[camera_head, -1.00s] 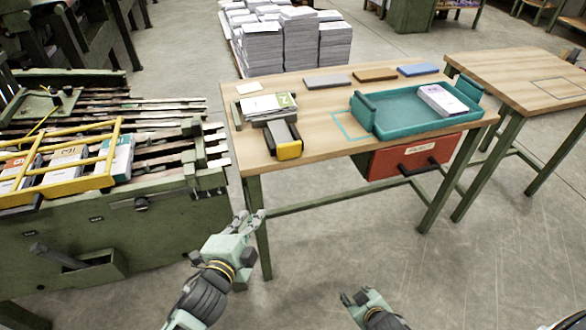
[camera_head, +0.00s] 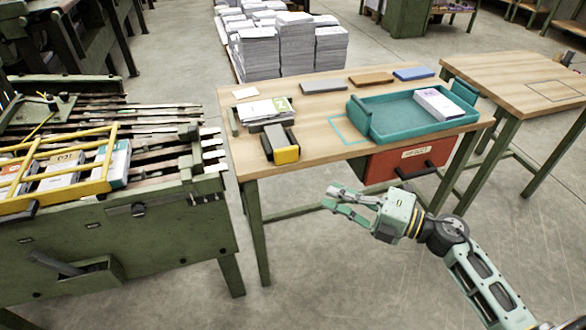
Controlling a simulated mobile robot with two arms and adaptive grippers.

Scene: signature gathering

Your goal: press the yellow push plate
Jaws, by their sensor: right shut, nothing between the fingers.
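The yellow push plate (camera_head: 286,155) is the upright yellow front face of a small dark grey block (camera_head: 280,135). It stands at the front left edge of the wooden table (camera_head: 325,165) and faces out over the edge. My right gripper (camera_head: 332,202) is in front of the table, lower than and to the right of the plate, with its fingers pointing left. It is shut and empty, clearly apart from the plate. My left gripper is out of view.
A stack of printed sheets (camera_head: 265,110) lies just behind the block. A teal tray (camera_head: 400,122) holds a booklet (camera_head: 440,103). A red drawer box (camera_head: 385,165) hangs under the table's front. A green machine with a yellow guard (camera_head: 95,188) stands at left.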

